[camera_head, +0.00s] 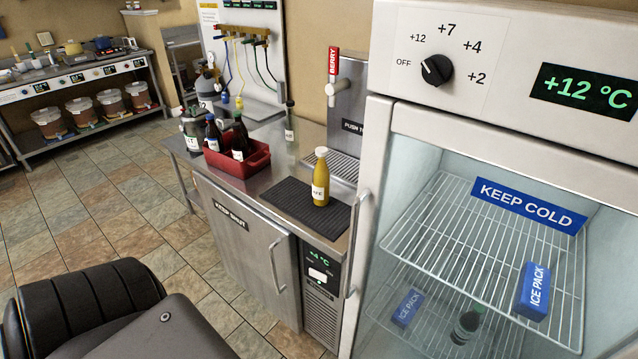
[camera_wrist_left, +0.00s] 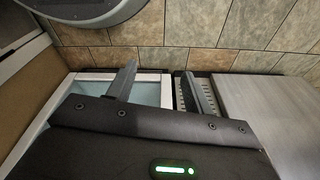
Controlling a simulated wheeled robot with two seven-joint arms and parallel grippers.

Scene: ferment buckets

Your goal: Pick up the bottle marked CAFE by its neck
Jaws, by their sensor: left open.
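A yellow bottle (camera_head: 321,190) stands upright on a black ribbed mat (camera_head: 288,200) on the steel counter in the head view. Its white label is turned towards me; the small lettering is partly legible and looks like CAFE. Its neck and cap are clear, with nothing touching them. My left gripper (camera_wrist_left: 160,88) shows only in the left wrist view. Its two dark fingers are wide apart with nothing between them. The bottle does not show in that view. My right gripper is in neither view.
A red crate (camera_head: 258,160) with dark bottles stands left of the mat. Another dark bottle (camera_head: 289,124) stands behind. A tap (camera_head: 333,88) rises at the back. A large cold cabinet (camera_head: 440,110) stands close on the right, holding ice packs (camera_head: 534,291). Tiled floor (camera_head: 110,210) is open at left.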

